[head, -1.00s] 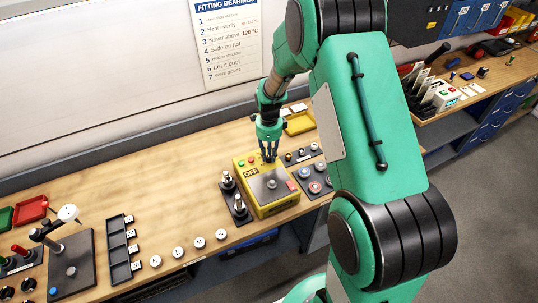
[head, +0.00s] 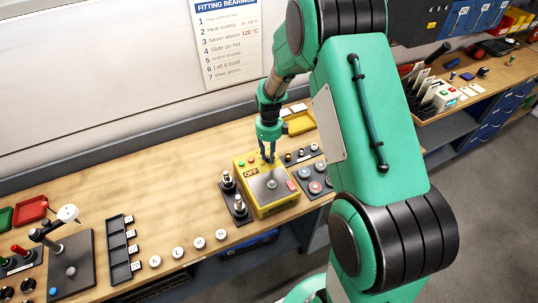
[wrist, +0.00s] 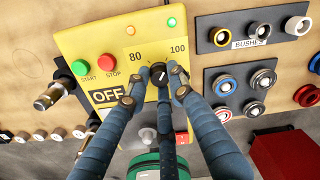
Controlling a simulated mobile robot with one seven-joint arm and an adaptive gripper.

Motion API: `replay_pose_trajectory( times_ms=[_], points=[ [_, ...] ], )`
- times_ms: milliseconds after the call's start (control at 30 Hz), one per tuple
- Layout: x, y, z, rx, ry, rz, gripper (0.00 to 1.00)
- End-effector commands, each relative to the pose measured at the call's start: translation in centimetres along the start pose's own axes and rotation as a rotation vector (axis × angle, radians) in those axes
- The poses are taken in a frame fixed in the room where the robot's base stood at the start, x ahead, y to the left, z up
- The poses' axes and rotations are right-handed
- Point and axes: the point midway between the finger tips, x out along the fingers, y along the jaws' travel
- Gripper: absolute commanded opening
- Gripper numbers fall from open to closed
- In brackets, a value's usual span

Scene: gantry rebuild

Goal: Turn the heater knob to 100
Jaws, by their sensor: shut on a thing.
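The heater is a yellow box (head: 243,175) on the bench in the head view; its yellow face (wrist: 85,40) fills the upper middle of the wrist view. The black heater knob (wrist: 158,74) sits between the printed 80 at its left and 100 at its right. A small white mark shows on the knob, but its exact reading is too small to tell. My gripper (wrist: 157,78) comes down on the knob with its blue fingers closed around it. In the head view my gripper (head: 268,158) is at the heater's back edge, hiding the knob.
Green START (wrist: 80,67) and red STOP (wrist: 106,60) buttons lie left of the knob, with an OFF plate (wrist: 104,96) below. An orange light (wrist: 144,23) and a green light (wrist: 172,22) are lit. A BUSHES tray (wrist: 270,28) and a ring tray (wrist: 237,102) stand close right.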

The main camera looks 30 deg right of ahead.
Motion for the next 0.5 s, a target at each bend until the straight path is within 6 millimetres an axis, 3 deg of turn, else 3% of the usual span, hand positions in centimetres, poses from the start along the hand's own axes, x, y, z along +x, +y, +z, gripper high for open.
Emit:
replay_pose_trajectory(
  times_ms=[167, 200, 300, 500],
  points=[
    [-0.08, -0.05, 0.07, -0.001, -0.001, -0.001, 0.0],
    [-0.07, -0.05, 0.07, -0.001, -0.001, -0.001, 0.26],
    [-0.07, -0.04, 0.06, -0.001, -0.001, -0.001, 0.41],
    [-0.03, -0.02, 0.03, -0.001, -0.001, -0.001, 0.41]
  ],
)
